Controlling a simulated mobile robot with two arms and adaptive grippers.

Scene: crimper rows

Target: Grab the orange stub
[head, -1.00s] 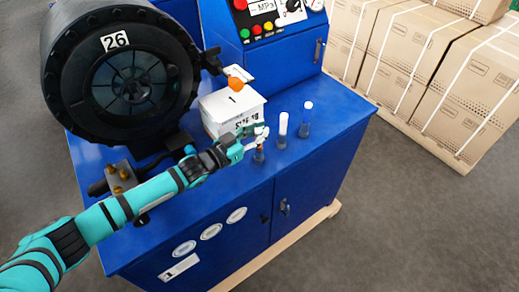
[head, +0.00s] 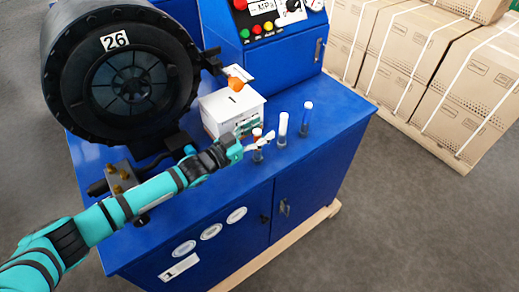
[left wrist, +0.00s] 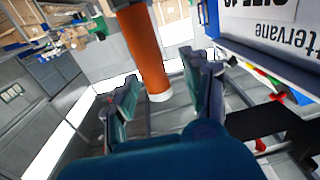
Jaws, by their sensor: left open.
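In the left wrist view the orange stub (left wrist: 145,48) has a pale end and lies between and beyond the line of my fingers. My left gripper (head: 262,142) is at the stub, its fingers open. In the left wrist view the two fingers of the left gripper (left wrist: 162,90) are apart, with a gap visible around the stub. My right gripper is not in view.
The black crimper head (head: 120,75) rises at the left. The cabinet's front edge is near.

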